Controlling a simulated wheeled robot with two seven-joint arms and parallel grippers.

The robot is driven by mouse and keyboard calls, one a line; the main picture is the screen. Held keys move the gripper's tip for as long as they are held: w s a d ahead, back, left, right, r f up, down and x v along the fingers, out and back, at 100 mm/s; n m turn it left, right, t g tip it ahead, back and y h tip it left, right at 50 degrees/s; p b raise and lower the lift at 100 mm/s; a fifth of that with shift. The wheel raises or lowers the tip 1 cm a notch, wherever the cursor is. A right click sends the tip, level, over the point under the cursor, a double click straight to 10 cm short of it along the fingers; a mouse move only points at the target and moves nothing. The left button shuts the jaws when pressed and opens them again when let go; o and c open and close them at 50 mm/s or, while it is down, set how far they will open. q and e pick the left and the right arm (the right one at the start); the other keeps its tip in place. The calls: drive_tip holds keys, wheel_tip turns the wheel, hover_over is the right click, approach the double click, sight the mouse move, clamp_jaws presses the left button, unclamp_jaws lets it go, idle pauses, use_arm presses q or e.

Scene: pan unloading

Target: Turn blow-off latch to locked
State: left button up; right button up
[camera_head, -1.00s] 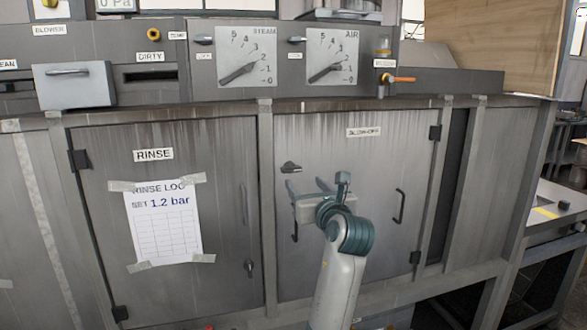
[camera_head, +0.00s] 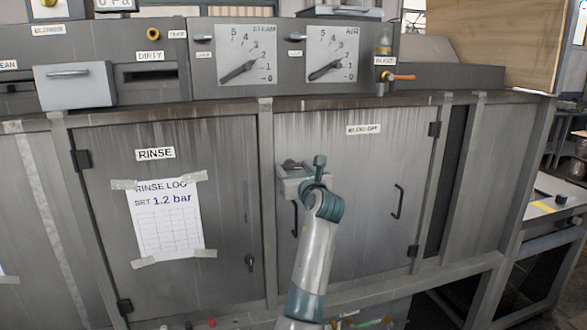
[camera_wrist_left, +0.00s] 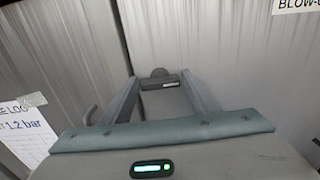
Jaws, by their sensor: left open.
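The blow-off door (camera_head: 350,215) is a grey panel with the BLOW-OFF label (camera_head: 363,129) near its top right. Its latch (camera_head: 291,164) is a small dark handle at the door's upper left, partly hidden by my gripper. In the wrist view the latch (camera_wrist_left: 159,82) appears as a dark bar lying roughly level, with a round knob behind it. My left gripper (camera_head: 297,170) is open in front of the latch. In the wrist view its two fingers (camera_wrist_left: 160,84) stand on either side of the latch; I cannot tell whether they touch it. My right gripper is not in view.
The rinse door (camera_head: 215,225) with its taped log sheet (camera_head: 165,220) is to the left. A black pull handle (camera_head: 398,202) is on the blow-off door's right side. Steam (camera_head: 247,58) and air (camera_head: 331,56) gauges and an orange-handled valve (camera_head: 402,77) sit above.

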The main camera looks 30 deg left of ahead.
use_arm(q)
drive_tip(key=c, duration=0.8)
